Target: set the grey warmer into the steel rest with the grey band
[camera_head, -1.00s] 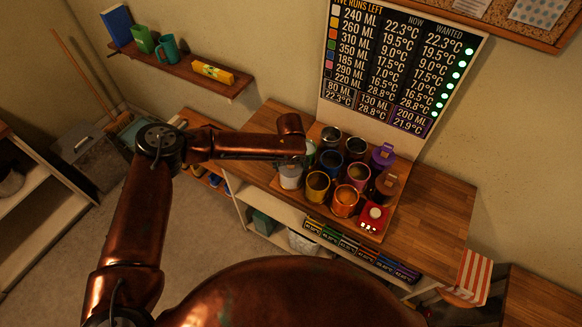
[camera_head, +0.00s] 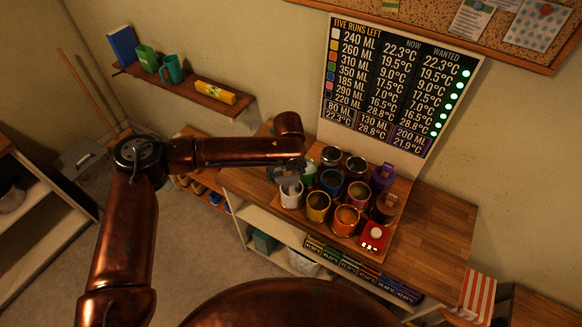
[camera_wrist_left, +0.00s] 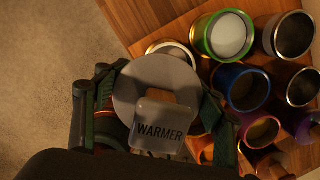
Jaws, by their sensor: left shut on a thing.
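My left gripper (camera_head: 286,174) is shut on the grey warmer (camera_wrist_left: 155,85), a flat disc with a block marked "WARMER". The wrist view shows the disc between the two fingers, above the tray's left edge and partly covering a white mug (camera_head: 291,195). In the head view the warmer is small and hard to separate from the gripper. Two open steel vessels (camera_head: 331,156) (camera_head: 356,165) stand at the back of the tray; they also show at the right in the wrist view (camera_wrist_left: 291,38). I cannot make out a grey band on either. My right gripper is not in view.
Green (camera_head: 309,172), blue (camera_head: 331,181), yellow (camera_head: 317,206), orange (camera_head: 346,220) and pink mugs crowd the tray, with a purple lidded cup (camera_head: 382,178) and a red device (camera_head: 374,236). The counter (camera_head: 440,225) is clear at right. A temperature board (camera_head: 395,85) stands behind.

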